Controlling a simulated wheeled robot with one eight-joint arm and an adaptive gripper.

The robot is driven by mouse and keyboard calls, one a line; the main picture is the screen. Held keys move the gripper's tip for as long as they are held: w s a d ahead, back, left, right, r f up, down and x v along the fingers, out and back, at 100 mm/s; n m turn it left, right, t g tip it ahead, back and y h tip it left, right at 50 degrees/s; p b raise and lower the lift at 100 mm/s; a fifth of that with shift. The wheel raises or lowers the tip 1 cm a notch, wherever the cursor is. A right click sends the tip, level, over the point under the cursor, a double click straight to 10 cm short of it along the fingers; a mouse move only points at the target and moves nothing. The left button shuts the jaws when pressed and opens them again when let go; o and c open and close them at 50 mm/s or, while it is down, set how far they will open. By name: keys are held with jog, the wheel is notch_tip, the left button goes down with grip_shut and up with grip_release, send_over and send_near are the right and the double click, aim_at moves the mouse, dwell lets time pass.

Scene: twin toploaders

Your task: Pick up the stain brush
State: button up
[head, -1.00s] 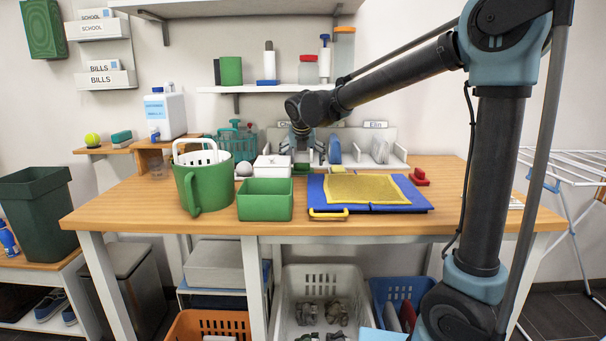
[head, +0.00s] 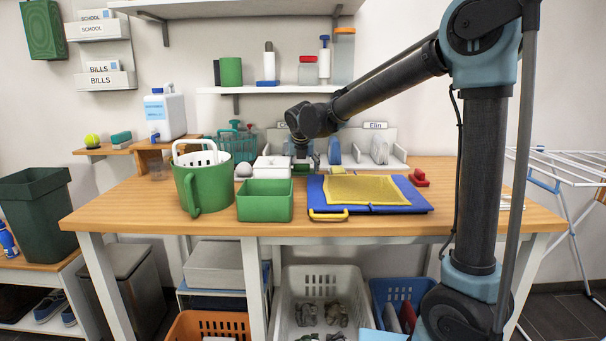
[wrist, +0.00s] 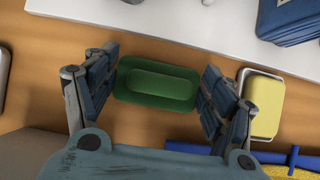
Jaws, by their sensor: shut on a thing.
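The stain brush (wrist: 157,84) is a dark green block with a raised oval grip on top. In the wrist view it lies between the two fingers of my gripper (wrist: 158,90), which is shut on its short ends. In the head view my gripper (head: 303,158) is low over the back of the wooden table, behind the green open box. Only a small green bit of the brush shows there, and the box and fingers hide much of it. The brush appears to be at table level.
A yellow sponge (wrist: 264,105) on a white base lies just right of my gripper. A white organizer (head: 398,160) stands behind. The green box (head: 265,208), white box (head: 272,164) and blue board (head: 420,203) with a yellow cloth (head: 362,188) are close by. The table's right end is mostly clear.

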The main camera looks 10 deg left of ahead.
aim_at(302, 164)
jog(key=shift+r, duration=0.1)
notch_tip(302, 164, up, 18)
dwell(0.5)
jog(key=o, duration=0.4)
jog(key=shift+c, duration=1.4)
jog(key=shift+s, duration=0.1)
